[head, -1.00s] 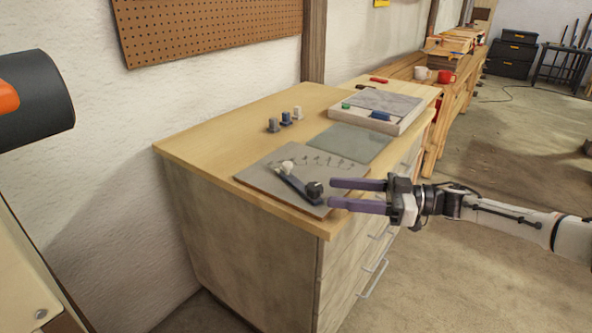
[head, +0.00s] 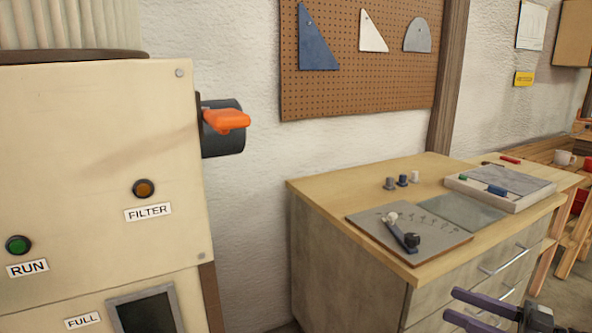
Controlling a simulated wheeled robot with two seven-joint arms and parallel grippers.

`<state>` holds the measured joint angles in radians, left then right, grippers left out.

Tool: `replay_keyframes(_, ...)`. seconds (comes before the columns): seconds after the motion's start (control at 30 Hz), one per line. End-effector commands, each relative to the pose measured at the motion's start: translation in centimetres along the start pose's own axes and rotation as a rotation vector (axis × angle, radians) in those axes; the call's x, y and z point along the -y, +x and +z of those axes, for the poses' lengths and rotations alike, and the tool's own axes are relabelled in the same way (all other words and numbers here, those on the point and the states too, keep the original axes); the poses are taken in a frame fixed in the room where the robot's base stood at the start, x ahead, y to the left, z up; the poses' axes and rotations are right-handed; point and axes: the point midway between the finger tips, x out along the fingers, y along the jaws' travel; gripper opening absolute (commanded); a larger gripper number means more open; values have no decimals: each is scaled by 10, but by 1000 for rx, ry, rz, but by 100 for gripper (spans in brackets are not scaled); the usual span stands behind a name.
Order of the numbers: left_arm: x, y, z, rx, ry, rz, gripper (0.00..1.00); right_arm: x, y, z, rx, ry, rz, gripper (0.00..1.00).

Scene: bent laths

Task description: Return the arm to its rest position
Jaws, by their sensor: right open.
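My right gripper (head: 478,312) shows at the lower right of the head view, cut off by the bottom edge. Its two purple fingers are apart, with nothing between them. It is in front of the drawer cabinet (head: 345,255), below its top and clear of the grey board (head: 372,228). On that board a dark lath with a black knob (head: 412,239) and a pale knob (head: 391,218) lies at an angle, apart from the gripper. My left gripper is not in view.
At left stands a cream machine (head: 90,130) with an orange lever (head: 226,119). A pegboard (head: 340,85) hangs behind.

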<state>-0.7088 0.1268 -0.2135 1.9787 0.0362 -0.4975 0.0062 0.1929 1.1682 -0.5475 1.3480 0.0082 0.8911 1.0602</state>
Motion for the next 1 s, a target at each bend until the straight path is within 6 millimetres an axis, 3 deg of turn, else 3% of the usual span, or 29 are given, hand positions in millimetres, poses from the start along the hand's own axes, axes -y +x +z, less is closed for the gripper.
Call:
replay_keyframes(0.2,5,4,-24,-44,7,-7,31,33,30,52,3,25,78,47)
replay_keyframes(0.33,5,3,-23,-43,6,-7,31,63,48,90,27,46,148,47)
replay_keyframes(0.47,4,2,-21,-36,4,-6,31,111,63,140,93,87,254,47)
replay_keyframes(0.53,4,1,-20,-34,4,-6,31,146,66,171,165,118,331,47)
replay_keyframes(0.7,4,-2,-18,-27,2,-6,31,228,47,231,420,201,483,47)
replay_keyframes(0.8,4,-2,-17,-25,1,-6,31,266,28,252,562,244,523,47)
replay_keyframes(0.9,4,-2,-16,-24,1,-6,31,292,11,263,666,275,536,47)
replay_keyframes(1.0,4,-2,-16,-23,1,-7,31,306,2,269,722,290,537,47)
